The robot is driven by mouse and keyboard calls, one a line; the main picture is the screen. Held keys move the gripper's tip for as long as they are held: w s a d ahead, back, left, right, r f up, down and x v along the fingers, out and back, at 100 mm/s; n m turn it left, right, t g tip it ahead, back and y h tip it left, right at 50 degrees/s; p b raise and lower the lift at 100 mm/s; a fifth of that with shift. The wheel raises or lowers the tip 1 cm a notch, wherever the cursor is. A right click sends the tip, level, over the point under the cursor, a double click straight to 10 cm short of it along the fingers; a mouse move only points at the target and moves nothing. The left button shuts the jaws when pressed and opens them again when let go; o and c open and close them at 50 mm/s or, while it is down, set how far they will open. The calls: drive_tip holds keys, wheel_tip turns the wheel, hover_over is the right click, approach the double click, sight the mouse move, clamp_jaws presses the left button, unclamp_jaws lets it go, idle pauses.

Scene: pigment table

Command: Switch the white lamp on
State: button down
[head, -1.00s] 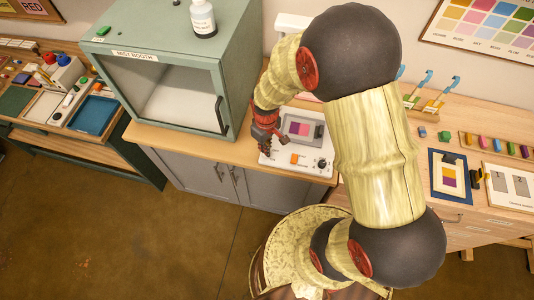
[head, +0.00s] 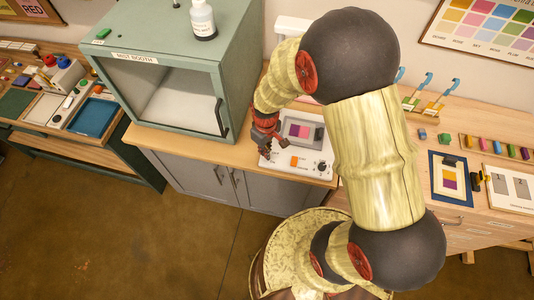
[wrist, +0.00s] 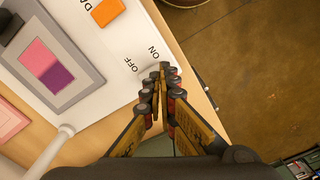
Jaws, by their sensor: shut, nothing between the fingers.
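The white lamp's base (head: 318,170) is a white panel on the wooden counter. It bears an orange button (head: 294,161), a dark knob and a grey-framed card with pink and purple patches. It also fills the upper left of the wrist view (wrist: 115,62), with the orange button (wrist: 107,11) and printed OFF and ON labels. My gripper (wrist: 160,72) is shut and empty, its fingertips at the base's edge beside these labels. The switch itself is not clearly visible; the fingertips may hide it. In the head view, my gripper (head: 267,148) is over the base's left end.
A green mist booth (head: 165,75) stands close to the left of my gripper, with a white bottle (head: 203,20) on top. A white post (wrist: 66,131) rises near the fingers in the wrist view. A framed card (head: 449,178) lies on the right-hand bench.

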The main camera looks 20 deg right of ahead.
drive_tip(key=shift+f+b, duration=0.75)
drive_tip(key=shift+f, duration=0.35)
idle(1.1)
drive_tip(key=shift+r, duration=0.1)
drive_tip(key=shift+r+p, duration=2.6)
drive_tip(key=shift+r, duration=0.9)
drive_tip(key=s+r+m+t+b, duration=0.2)
drive_tip(key=s+r+b, duration=0.4)
drive_tip(key=r, duration=0.4)
drive_tip(key=s+r+m+t+b, duration=0.2)
drive_tip(key=s+r+t+b, duration=0.1)
drive_tip(key=s+r+b, duration=0.3)
wheel_tip(320, 180, up, 4)
drive_tip(key=shift+s+r+m+t+b, duration=0.2)
drive_tip(key=shift+s+m+t+b, duration=0.15)
drive_tip(key=shift+s, duration=0.6)
